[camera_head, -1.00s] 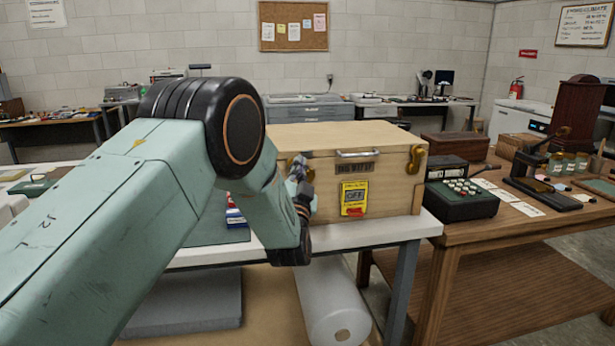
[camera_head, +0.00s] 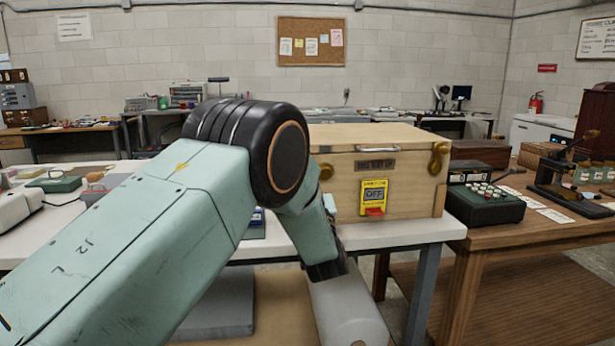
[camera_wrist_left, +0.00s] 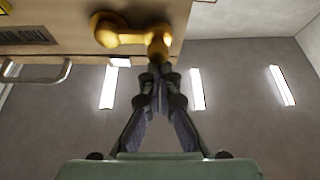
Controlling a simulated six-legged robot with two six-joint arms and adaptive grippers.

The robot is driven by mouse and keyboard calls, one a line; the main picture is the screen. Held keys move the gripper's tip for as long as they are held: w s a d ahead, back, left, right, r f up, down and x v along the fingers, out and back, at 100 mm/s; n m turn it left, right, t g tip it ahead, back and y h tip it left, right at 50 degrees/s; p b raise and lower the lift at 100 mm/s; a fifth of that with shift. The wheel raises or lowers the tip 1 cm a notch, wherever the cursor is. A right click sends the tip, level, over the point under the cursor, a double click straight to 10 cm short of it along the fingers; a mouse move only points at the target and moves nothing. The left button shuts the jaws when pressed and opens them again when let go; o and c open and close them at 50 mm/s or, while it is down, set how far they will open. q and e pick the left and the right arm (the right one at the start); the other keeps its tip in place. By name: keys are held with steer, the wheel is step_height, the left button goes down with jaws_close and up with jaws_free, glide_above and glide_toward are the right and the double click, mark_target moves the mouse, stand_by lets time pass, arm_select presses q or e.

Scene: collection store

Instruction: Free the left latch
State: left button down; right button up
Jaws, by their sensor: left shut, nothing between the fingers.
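The wooden case (camera_head: 405,200) stands shut on the white bench, with a metal handle on its front. Its left latch (camera_head: 326,172) is a brass piece near the front's left edge, partly hidden by my left arm. In the left wrist view, which is upside down, a brass latch (camera_wrist_left: 125,33) shows large on the case front. My left gripper (camera_wrist_left: 158,75) is shut, its fingertips at the latch's lobed end; whether they touch it I cannot tell. In the head view my arm hides most of this gripper. The right latch (camera_head: 438,158) is brass too. My right gripper is out of view.
A yellow switch plate reading OFF (camera_head: 374,198) sits on the case front below the handle (camera_head: 375,148). A keyed machine (camera_head: 484,203) stands on the wooden table to the right.

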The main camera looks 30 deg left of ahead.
arm_select(q)
steer(key=shift+f, duration=0.1)
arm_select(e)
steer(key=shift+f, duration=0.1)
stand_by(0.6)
arm_select(q)
step_height(320, 180, up, 4)
steer(key=s+p, duration=0.1)
steer(key=p, duration=0.1)
steer(key=v, duration=0.9)
steer(key=shift+d+f+p, duration=0.25)
steer(key=shift+f+p, duration=0.1)
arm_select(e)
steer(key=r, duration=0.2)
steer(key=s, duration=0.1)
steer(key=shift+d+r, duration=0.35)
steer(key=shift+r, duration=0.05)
arm_select(q)
steer(key=shift+s+r, duration=0.15)
steer(key=shift+s, duration=0.05)
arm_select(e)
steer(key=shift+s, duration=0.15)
